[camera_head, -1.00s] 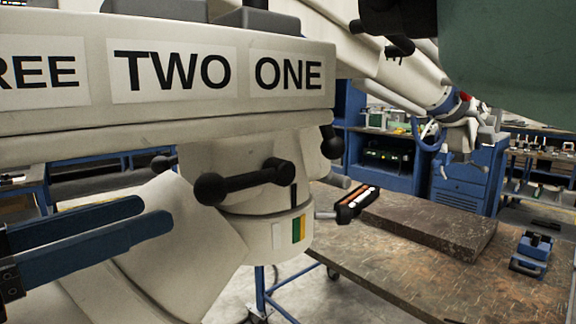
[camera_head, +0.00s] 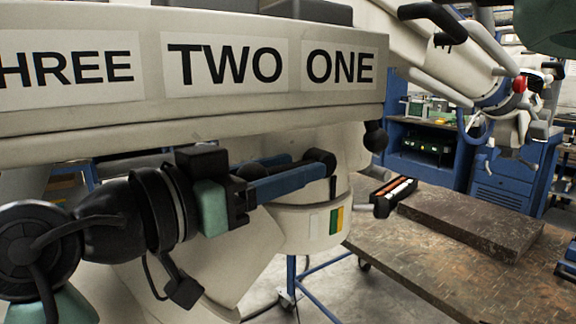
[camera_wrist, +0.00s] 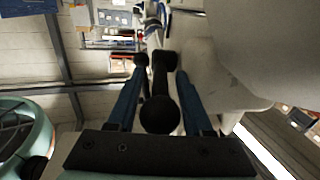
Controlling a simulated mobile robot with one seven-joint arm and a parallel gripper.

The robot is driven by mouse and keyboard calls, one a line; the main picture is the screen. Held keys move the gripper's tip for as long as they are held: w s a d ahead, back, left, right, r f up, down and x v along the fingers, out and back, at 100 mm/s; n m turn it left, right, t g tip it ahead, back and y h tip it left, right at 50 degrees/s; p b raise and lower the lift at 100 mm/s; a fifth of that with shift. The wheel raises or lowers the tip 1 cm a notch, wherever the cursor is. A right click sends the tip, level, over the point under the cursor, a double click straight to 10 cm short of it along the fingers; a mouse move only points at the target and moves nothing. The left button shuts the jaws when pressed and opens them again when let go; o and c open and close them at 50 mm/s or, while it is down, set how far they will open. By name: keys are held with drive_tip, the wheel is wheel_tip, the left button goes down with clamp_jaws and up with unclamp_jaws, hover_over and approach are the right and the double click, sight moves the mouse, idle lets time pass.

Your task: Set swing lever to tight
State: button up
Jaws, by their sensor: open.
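The swing lever (camera_head: 320,157) is a black bar with a rounded end on the white microscope arm joint, under the beam marked TWO and ONE. My gripper (camera_head: 306,166) reaches in from the left with its two blue fingers along the lever, hiding much of it. In the wrist view the lever (camera_wrist: 160,114), with a ball on its near end, lies between the open fingers (camera_wrist: 161,68). A gap shows on the left side; contact on the right is unclear. Below the lever is a white, green and yellow label (camera_head: 331,221).
The white beam (camera_head: 200,110) runs close above my gripper. A black knob (camera_head: 375,137) hangs at its right end. A worn workbench (camera_head: 430,265) with a dark slab (camera_head: 475,225) stands to the right. Blue cabinets are behind.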

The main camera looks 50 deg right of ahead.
drive_tip(key=shift+d, duration=0.1)
clamp_jaws()
idle(1.4)
